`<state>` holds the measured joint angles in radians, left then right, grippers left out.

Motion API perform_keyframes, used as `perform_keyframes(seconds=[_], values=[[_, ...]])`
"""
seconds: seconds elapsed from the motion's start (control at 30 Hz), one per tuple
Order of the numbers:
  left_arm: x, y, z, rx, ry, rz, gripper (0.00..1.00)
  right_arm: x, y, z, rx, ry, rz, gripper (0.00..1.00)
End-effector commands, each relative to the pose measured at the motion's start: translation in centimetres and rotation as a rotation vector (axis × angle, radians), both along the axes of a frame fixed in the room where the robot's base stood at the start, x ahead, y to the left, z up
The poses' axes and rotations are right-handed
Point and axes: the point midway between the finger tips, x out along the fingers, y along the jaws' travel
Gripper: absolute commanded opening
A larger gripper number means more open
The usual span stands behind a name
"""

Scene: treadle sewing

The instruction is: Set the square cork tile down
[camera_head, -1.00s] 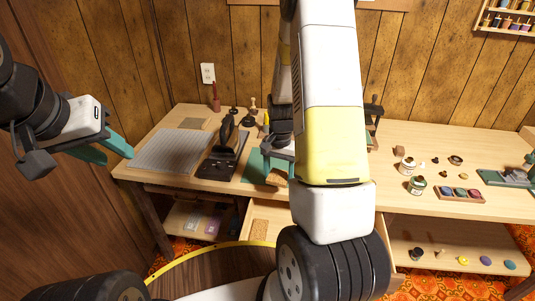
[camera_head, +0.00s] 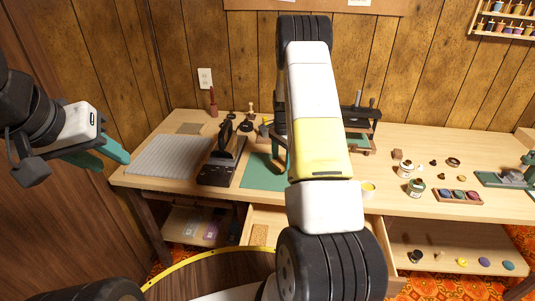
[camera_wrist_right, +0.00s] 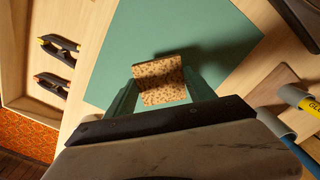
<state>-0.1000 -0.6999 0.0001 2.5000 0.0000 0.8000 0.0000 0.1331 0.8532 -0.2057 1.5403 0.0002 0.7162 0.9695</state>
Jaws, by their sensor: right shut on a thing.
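The square cork tile (camera_wrist_right: 160,80) is speckled brown. In the right wrist view it sits between the green fingers of my right gripper (camera_wrist_right: 158,88), which is shut on it. The tile is over the green mat (camera_wrist_right: 165,35), with a dark shadow beside it; I cannot tell whether it touches the mat. In the head view the mat (camera_head: 263,172) lies on the table, and my right arm hides most of the gripper and tile. My left gripper (camera_head: 116,163) is open and empty in the air, left of the table's left edge.
A grey ribbed mat (camera_head: 172,155) and a dark upright tool on a base (camera_head: 222,160) stand left of the green mat. Jars (camera_head: 406,168) and a tray of colours (camera_head: 460,196) stand further right. An open drawer (camera_head: 258,233) is in front.

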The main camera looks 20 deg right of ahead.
Motion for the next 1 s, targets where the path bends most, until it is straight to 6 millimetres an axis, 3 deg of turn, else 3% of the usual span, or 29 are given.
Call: perform_keyframes(seconds=[0.13, 0.37, 0.73, 0.77, 0.8, 0.87, 1.0], values=[[0.0, 0.0, 0.0, 0.000, 0.000, 0.000, 0.36, 0.4, 0.0, -0.5, 0.001, 0.001, 0.000, 0.24], [0.0, 0.0, 0.0, 0.000, 0.000, 0.000, 0.36, 0.4, 0.0, -3.4, 0.002, 0.002, -0.001, 0.24], [0.0, 0.0, 0.0, 0.000, 0.000, 0.000, 0.36, 0.4, 0.0, -3.8, 0.001, 0.000, 0.000, 0.24], [0.0, 0.0, 0.0, 0.000, 0.000, 0.000, 0.36, 0.4, 0.0, -3.8, 0.000, 0.000, 0.000, 0.67], [0.0, 0.0, 0.0, 0.000, 0.000, 0.000, 0.36, 0.4, 0.0, -3.8, 0.000, 0.000, 0.000, 0.74], [0.0, 0.0, 0.0, 0.000, 0.000, 0.000, 0.36, 0.4, 0.0, -3.8, 0.000, 0.000, 0.000, 0.84], [0.0, 0.0, 0.0, 0.000, 0.000, 0.000, 0.36, 0.4, 0.0, -3.8, 0.000, 0.000, 0.000, 0.84]])
